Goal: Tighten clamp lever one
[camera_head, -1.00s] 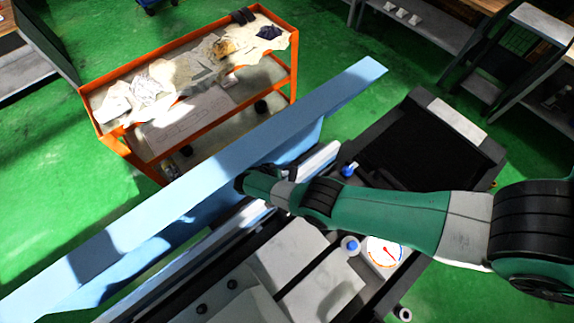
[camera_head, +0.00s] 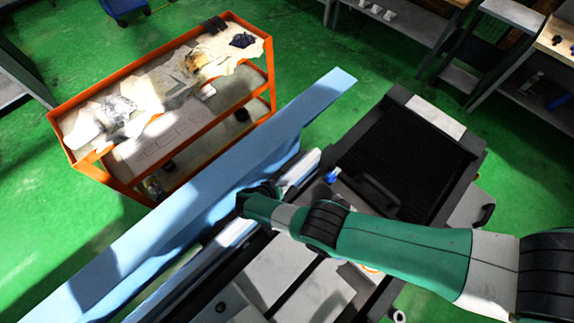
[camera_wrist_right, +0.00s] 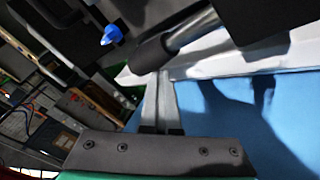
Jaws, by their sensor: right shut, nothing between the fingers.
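My right gripper (camera_wrist_right: 158,78) shows in the right wrist view with its two pale fingers together and nothing between them. A dark rounded handle on a metal rod (camera_wrist_right: 192,32) lies just beyond the fingertips; it may be a clamp lever, but I cannot tell which one, nor whether the fingers touch it. In the head view, the right gripper (camera_head: 262,190) is at the inner edge of the long blue panel (camera_head: 215,175), its fingertips hardly visible. A blue knob (camera_head: 332,176) sits on the machine right of it and also shows in the wrist view (camera_wrist_right: 112,35). My left gripper is out of view.
The blue panel runs diagonally along the grinder, close to my right gripper, and fills the lower right of the wrist view. An orange cart (camera_head: 120,190) with rags stands behind the panel. My right arm covers part of the machine (camera_head: 262,268). Green floor lies around.

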